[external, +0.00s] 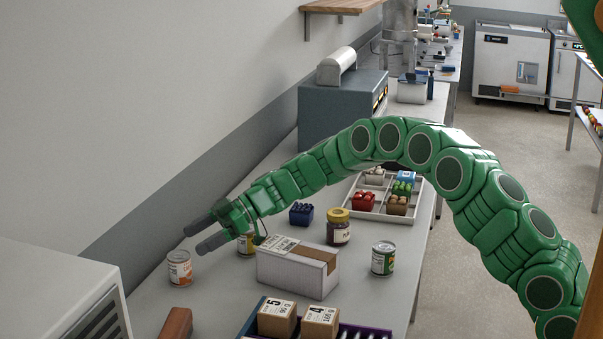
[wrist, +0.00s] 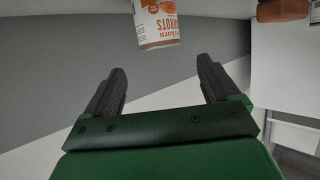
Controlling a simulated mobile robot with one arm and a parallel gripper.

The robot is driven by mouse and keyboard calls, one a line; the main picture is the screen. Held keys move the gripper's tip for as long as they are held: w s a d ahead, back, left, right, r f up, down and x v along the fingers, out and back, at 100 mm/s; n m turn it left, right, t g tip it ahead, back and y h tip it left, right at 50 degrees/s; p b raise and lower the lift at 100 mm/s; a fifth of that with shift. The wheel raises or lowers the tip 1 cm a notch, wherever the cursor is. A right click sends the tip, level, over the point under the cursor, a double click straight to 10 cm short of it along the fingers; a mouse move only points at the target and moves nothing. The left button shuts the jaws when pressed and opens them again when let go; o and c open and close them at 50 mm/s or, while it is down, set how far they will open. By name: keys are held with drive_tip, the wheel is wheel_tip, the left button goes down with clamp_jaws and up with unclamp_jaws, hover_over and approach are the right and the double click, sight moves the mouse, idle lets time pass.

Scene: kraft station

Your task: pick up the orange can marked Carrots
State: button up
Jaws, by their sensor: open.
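The orange and white can marked Carrots (external: 179,268) stands upright on the grey table at the left in the external view. In the wrist view the can (wrist: 157,22) shows at the top centre, cut off by the edge, with part of its orange lettering readable. My gripper (external: 197,239) is open and empty, above and just behind the can in the external view. In the wrist view the two dark fingers (wrist: 160,80) are spread apart, and the can appears beyond their tips, not between them.
A white box (external: 297,270) lies right of the can, with a yellow-labelled can (external: 246,243) behind it. A brown block (external: 176,324) and a white appliance (external: 60,290) are in front.

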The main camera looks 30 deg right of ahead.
sight(182, 254)
wheel_tip(182, 254, down, 3)
drive_tip(key=shift+a+r, duration=0.1)
drive_tip(key=shift+x, duration=1.1)
drive_tip(key=shift+a+r+x, duration=0.1)
drive_tip(key=shift+r+x, duration=0.1)
drive_tip(key=shift+x, duration=0.7)
drive_tip(key=shift+a+r+x, duration=0.1)
drive_tip(key=shift+r+x, duration=0.05)
drive_tip(key=shift+x, duration=0.75)
drive_tip(key=shift+a+r+x, duration=0.1)
drive_tip(key=shift+r+x, duration=0.1)
drive_tip(key=shift+x, duration=0.7)
drive_tip(key=shift+s, duration=0.1)
drive_tip(key=shift+c, duration=0.3)
drive_tip(key=c, duration=1.1)
